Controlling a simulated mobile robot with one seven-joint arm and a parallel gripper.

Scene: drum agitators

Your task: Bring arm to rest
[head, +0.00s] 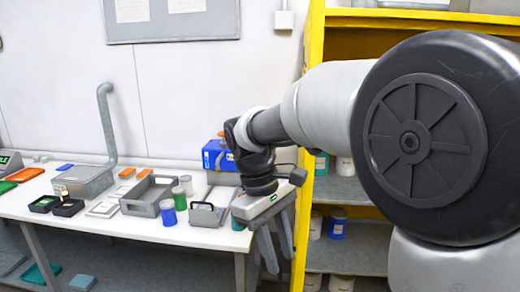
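My arm reaches from the right side of the head view, out to the left and down. My gripper (271,257) hangs at its end, pointing down, by the right end of the white table (150,226). Its grey fingers are spread apart with a gap between them, and I see nothing held in them. The gripper body partly covers the table's right end and the yellow shelf post.
A yellow shelf unit (313,150) with jars stands just right of the gripper. On the table are a blue box (214,157), a blue jar (168,213), a grey open tray (149,195) and a grey container (84,182) beside a bent pipe (107,125).

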